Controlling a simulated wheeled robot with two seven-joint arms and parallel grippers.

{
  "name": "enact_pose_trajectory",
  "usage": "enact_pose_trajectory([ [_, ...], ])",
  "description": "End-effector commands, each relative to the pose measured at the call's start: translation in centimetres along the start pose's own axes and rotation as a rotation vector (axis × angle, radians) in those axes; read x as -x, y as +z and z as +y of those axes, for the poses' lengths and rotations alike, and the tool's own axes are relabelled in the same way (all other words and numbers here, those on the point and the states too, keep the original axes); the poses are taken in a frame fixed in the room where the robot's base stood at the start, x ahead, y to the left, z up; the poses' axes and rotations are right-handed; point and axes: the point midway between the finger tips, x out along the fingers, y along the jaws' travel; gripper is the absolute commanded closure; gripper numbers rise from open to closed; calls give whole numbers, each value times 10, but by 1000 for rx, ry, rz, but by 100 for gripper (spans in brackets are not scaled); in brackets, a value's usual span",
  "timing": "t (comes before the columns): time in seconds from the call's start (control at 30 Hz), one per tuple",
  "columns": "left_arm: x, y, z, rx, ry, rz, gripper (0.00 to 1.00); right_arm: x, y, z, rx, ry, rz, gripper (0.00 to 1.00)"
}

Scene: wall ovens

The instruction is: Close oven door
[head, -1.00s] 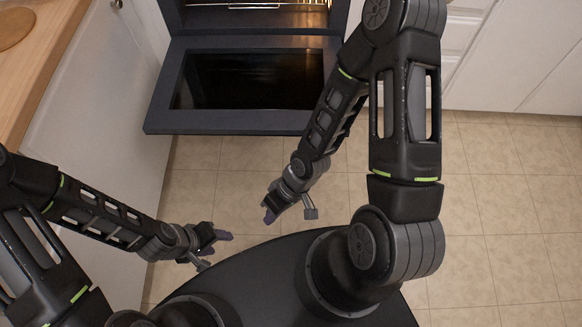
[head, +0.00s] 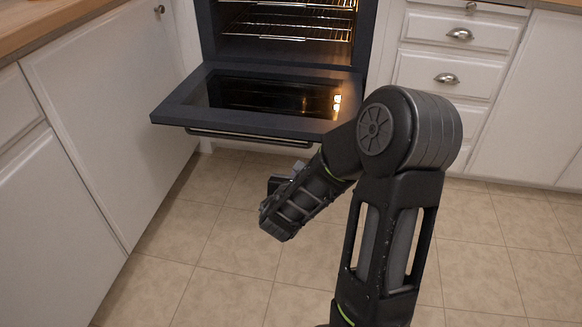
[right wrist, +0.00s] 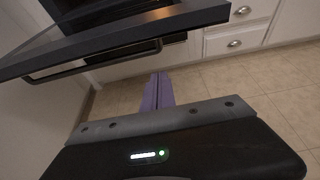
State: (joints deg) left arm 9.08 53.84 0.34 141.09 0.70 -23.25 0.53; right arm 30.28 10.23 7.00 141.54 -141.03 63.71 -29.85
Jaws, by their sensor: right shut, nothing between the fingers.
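The oven door (head: 235,121) is open in the head view, folded down roughly level in front of the lit oven (head: 285,50). Its dark handle (head: 245,137) runs along the front edge, facing me. In the right wrist view the door (right wrist: 120,40) slants across the top, with the handle (right wrist: 95,65) under its edge. My right gripper (right wrist: 159,78) shows there as purple fingers, shut and empty, apart from the door and lower in the picture. In the head view my right forearm is near the door's front right corner and its fingers are hidden. My left gripper is out of view.
White cabinets (head: 110,110) stand close on the left, under a wooden counter (head: 45,25). White drawers (head: 455,60) are to the right of the oven. The tiled floor (head: 215,240) in front of the door is clear.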

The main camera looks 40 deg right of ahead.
Motion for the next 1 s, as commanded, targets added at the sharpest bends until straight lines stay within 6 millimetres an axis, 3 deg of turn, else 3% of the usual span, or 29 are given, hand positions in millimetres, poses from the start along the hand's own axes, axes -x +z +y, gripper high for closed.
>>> enact_pose_trajectory([
  [0.27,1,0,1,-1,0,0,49,0,0,0,-1,0,5,100],
  [0.47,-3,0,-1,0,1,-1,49,-13,-2,0,-3,-2,7,100],
  [0.97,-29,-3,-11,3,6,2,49,-105,-5,-1,-4,-3,7,100],
  [1.0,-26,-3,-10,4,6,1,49,-98,9,0,-5,-1,1,100],
])
